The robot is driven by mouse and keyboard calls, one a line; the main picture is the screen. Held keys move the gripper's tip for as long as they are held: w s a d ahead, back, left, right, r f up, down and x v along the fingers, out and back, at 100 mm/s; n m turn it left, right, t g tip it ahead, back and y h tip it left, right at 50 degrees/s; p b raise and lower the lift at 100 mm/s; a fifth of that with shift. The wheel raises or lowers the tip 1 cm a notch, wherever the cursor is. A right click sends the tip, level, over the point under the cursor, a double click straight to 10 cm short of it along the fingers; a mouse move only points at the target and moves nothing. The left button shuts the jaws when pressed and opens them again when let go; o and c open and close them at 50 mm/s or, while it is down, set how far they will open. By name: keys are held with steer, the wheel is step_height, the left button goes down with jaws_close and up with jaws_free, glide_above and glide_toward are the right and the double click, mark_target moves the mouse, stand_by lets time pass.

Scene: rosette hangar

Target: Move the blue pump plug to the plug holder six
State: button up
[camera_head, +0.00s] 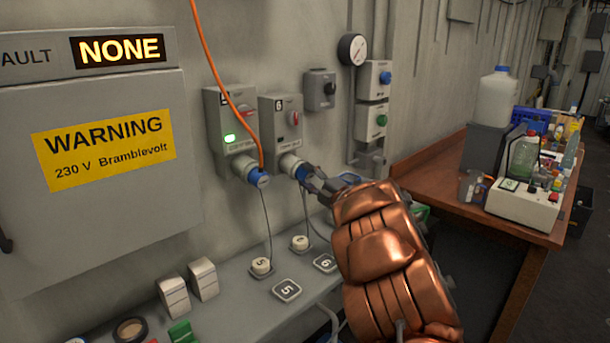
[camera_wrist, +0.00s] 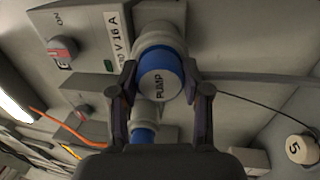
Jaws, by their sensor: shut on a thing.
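The blue pump plug (camera_wrist: 160,82), marked PUMP, sits at the socket of the wall box marked 6 (camera_head: 280,115). It also shows in the head view as a blue ring (camera_head: 301,172). My gripper (camera_wrist: 163,92) has one finger on each side of the plug and is shut on it. In the head view my copper-coloured hand partly hides the plug and fingers. On the grey ledge below, a tile marked 6 (camera_head: 325,263) lies beside a round white cap (camera_head: 300,243). I cannot tell which part is the holder itself.
Left of it, another blue plug (camera_head: 257,178) with an orange cable (camera_head: 225,80) sits in a box with a green light. A tile marked 5 (camera_head: 287,290) and a cap (camera_head: 262,266) stand below. Thin dark cords hang there. A cluttered wooden bench (camera_head: 440,165) is at right.

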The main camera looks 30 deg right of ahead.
mark_target(310, 178)
jaws_close()
steer(key=shift+f, duration=0.1)
steer(key=shift+b+v, duration=1)
steer(key=shift+v, duration=1.95)
